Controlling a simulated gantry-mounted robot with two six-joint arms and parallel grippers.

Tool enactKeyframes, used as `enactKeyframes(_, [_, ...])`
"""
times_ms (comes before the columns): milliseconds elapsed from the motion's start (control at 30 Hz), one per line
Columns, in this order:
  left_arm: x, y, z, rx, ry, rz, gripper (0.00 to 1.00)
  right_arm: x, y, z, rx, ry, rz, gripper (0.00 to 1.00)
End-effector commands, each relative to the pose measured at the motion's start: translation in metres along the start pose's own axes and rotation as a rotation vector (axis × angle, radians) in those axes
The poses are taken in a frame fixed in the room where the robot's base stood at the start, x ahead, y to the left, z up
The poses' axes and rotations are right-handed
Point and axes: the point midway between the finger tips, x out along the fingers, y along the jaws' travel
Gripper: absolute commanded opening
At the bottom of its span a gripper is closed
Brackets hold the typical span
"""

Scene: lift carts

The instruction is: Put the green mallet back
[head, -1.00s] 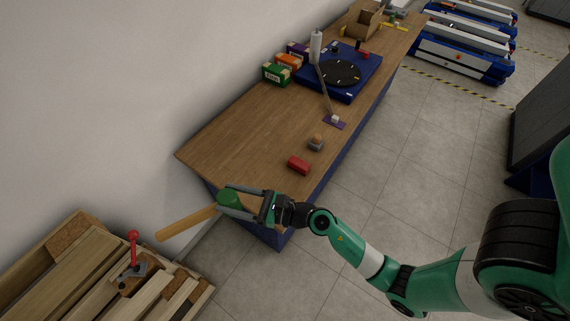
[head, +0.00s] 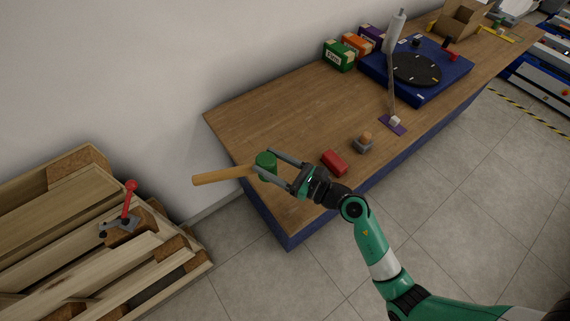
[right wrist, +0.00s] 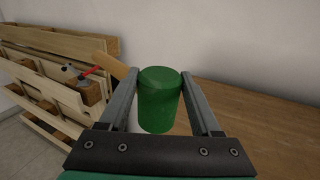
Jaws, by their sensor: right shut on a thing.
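The green mallet has a green cylindrical head (head: 265,165) and a light wooden handle (head: 222,175). My right gripper (head: 268,163) is shut on the mallet's head and holds it over the near left end of the wooden workbench (head: 240,120). The handle points left in the head view, past the bench's edge. In the right wrist view the head (right wrist: 159,100) sits between the two fingers, and part of the handle (right wrist: 115,65) shows behind the left finger. My left gripper is not in view.
A red block (head: 334,162) and a small grey item with a wooden knob (head: 364,144) lie right of the gripper. A blue turntable unit (head: 440,85) and small boxes (head: 339,56) stand farther back. A pallet stack with a red-handled clamp (head: 129,200) is at left. The bench's left part is clear.

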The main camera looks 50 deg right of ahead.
Motion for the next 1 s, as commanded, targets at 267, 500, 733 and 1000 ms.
enactKeyframes(267, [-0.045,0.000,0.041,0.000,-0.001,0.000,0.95,0.010,-0.071,-0.056,0.001,-0.002,-0.003,0.00])
enactKeyframes(500, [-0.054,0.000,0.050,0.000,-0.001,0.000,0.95,0.013,-0.091,-0.073,-0.001,-0.003,0.000,0.00])
enactKeyframes(733, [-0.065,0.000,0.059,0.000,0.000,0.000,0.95,0.014,-0.101,-0.089,-0.001,-0.002,-0.002,0.00])
enactKeyframes(1000, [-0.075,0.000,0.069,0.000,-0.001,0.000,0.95,0.014,-0.099,-0.112,-0.001,-0.003,0.000,0.00])
